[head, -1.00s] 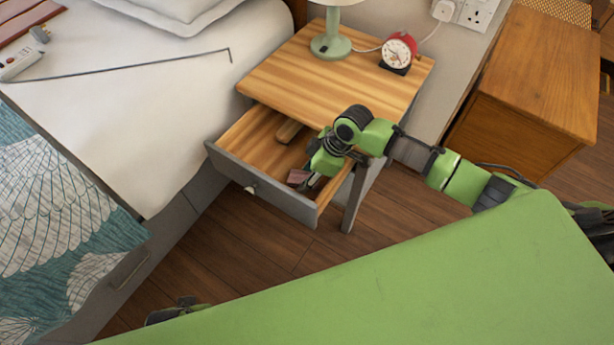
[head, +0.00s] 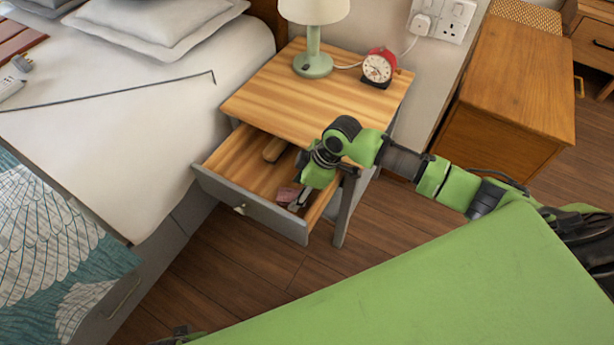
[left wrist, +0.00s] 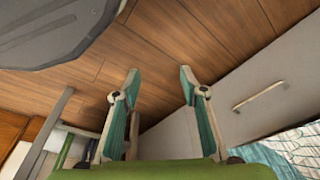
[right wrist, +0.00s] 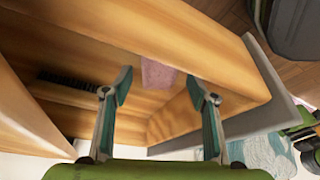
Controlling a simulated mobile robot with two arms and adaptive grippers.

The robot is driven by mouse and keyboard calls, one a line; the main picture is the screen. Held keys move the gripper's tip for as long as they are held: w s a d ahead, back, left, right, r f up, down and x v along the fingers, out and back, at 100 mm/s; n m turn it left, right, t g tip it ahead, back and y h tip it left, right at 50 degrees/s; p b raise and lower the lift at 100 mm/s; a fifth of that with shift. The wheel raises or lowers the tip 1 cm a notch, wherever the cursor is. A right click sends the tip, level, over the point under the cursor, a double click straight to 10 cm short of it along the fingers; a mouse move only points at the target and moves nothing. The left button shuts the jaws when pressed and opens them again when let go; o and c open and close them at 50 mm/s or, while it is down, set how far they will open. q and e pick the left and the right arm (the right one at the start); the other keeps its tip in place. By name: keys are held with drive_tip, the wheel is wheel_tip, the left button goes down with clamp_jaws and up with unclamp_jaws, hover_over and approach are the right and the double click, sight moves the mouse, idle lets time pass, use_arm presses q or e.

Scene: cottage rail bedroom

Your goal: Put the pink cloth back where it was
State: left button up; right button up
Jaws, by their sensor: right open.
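The pink cloth (head: 288,194) lies folded small in the open drawer (head: 252,170) of the nightstand, near the drawer's front. In the right wrist view the pink cloth (right wrist: 158,74) lies on the drawer floor, beyond and between the fingertips. My right gripper (head: 302,198) reaches down into the drawer beside the cloth; in its wrist view the right gripper (right wrist: 164,92) is open with nothing between its fingers. My left gripper (left wrist: 158,80) is open and empty, over bare floor; the head view shows only a bit of that arm at the lower edge.
The nightstand top (head: 290,95) carries a green lamp (head: 313,60) and a red alarm clock (head: 378,68). A brown block (head: 276,148) lies in the drawer, and a black comb-like thing (right wrist: 68,80) shows in the right wrist view. The bed (head: 110,120) stands left, a wooden cabinet (head: 515,85) right.

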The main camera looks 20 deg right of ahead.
use_arm(q)
drive_tip(key=s+f+p, duration=0.2)
drive_tip(key=s+f, duration=0.1)
drive_tip(key=f, duration=0.3)
drive_tip(key=shift+s+a+f, duration=0.2)
drive_tip(key=shift+s+f, duration=0.15)
drive_tip(key=shift+s, duration=0.05)
use_arm(e)
drive_tip(key=v, duration=1)
drive_tip(key=shift+r, duration=0.15)
